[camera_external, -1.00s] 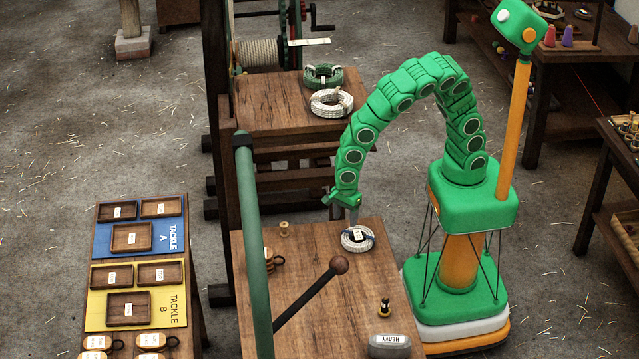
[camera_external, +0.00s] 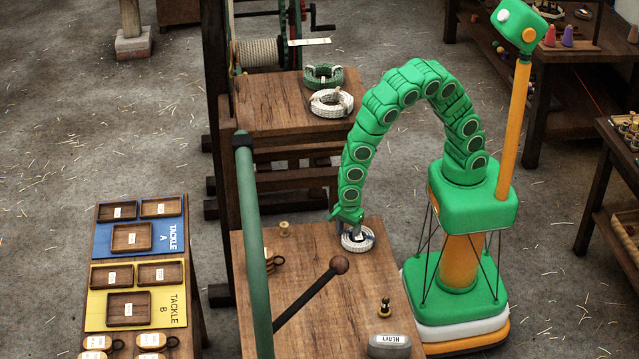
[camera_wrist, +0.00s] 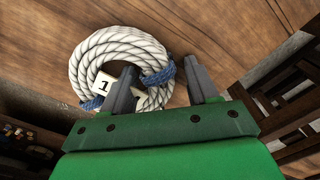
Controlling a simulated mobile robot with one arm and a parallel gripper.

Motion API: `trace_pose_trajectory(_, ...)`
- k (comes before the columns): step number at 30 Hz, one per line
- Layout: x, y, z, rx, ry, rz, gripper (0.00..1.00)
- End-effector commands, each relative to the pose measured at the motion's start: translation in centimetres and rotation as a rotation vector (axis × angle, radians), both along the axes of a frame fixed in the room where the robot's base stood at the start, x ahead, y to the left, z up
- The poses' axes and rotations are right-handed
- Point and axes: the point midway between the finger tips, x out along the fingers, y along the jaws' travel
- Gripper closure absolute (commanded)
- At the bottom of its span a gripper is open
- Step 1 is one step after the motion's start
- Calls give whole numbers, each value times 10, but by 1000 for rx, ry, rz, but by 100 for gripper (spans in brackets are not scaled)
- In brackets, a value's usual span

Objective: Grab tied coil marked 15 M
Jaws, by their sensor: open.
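A white rope coil (camera_external: 366,241) with blue ties lies on the near wooden table. In the wrist view the coil (camera_wrist: 96,58) shows a white tag (camera_wrist: 104,84) with a "1" visible; the rest of the tag is hidden behind a finger. My gripper (camera_external: 356,230) is open and low over the coil. In the wrist view my gripper (camera_wrist: 162,85) has one finger over the coil's middle and the other just outside its right edge, with the rope and a blue tie between them. I cannot tell whether the fingers touch the rope.
A dark rod with a round knob (camera_external: 339,264) slants over the table, left of the coil. A grey block marked HEAVY (camera_external: 389,345) and a small spool (camera_external: 285,229) stand on the same table. A white coil (camera_external: 331,102) and a green coil (camera_external: 323,76) lie on the table behind.

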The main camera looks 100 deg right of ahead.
Motion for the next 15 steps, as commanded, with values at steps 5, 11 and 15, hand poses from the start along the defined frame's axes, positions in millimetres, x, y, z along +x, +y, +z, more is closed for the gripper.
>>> trace_pose_trajectory(5,0,0,0,0,0,0,45)
trace_pose_trajectory(11,0,0,0,0,0,-1,76)
trace_pose_trajectory(15,0,0,0,0,0,-1,98)
